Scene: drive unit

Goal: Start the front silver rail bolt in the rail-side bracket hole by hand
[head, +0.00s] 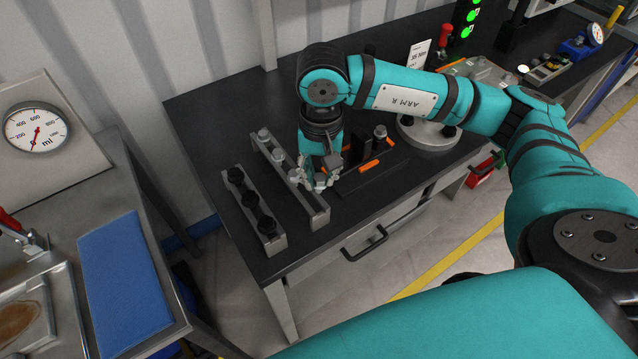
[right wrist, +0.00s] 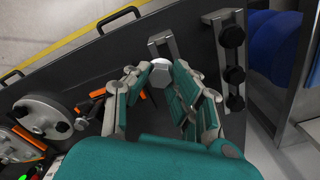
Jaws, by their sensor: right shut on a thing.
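My right gripper (head: 320,182) is low over the workbench, at the silver rack (head: 313,208). In the right wrist view its fingers (right wrist: 158,88) are closed about a silver bolt (right wrist: 160,72), whose pale head shows between the fingertips. I cannot tell whether this bolt is still seated in the rack or lifted clear. Other silver bolts (head: 264,135) stand upright farther back on the rack. The rack also shows in the right wrist view (right wrist: 165,42), just beyond the fingertips. I cannot make out the rail-side bracket hole. My left gripper is not in view.
A second rack (head: 268,238) with black bolts (head: 251,199) stands left of the silver one. Orange-and-black parts (head: 368,166) lie right of the gripper. A round grey base (head: 430,135) and a printed card (head: 418,52) are farther back. A blue mat (head: 122,280) lies on the left bench.

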